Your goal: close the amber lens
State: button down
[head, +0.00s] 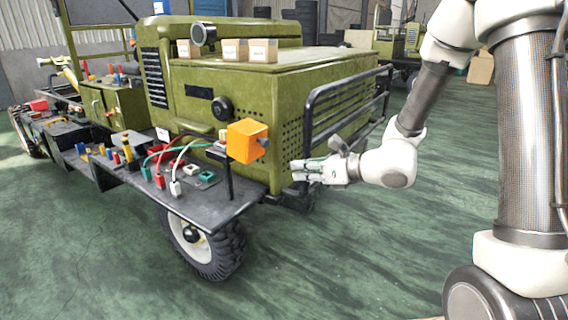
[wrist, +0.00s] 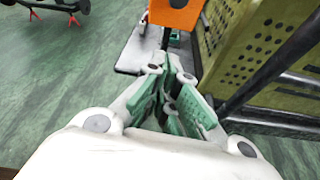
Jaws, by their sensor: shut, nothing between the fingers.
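The amber lens (head: 247,141) is an orange box-like piece on a dark post at the front corner of the green vehicle. I cannot tell how far open it stands. Its orange lower part also shows at the top of the wrist view (wrist: 174,14), with a dark spot on it. My gripper (head: 297,171) is to the right of the lens and a little below it, apart from it, pointing left. In the wrist view my gripper's green-padded fingers (wrist: 168,82) are together and empty, with the lens beyond their tips.
A black grille guard (head: 345,105) stands close above my gripper; its bars also show at the right of the wrist view. A dark fender shelf (head: 225,198) carries cables, connectors and small blocks. Several boxes (head: 263,50) stand on the hood. Green floor is open in front.

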aim_at(251, 142)
jog(key=w+a, duration=0.6)
jog(key=a, duration=0.1)
jog(key=shift+a+r, duration=0.25)
jog(key=shift+r, duration=0.15)
jog(key=shift+r, duration=0.15)
jog(key=shift+r, duration=0.25)
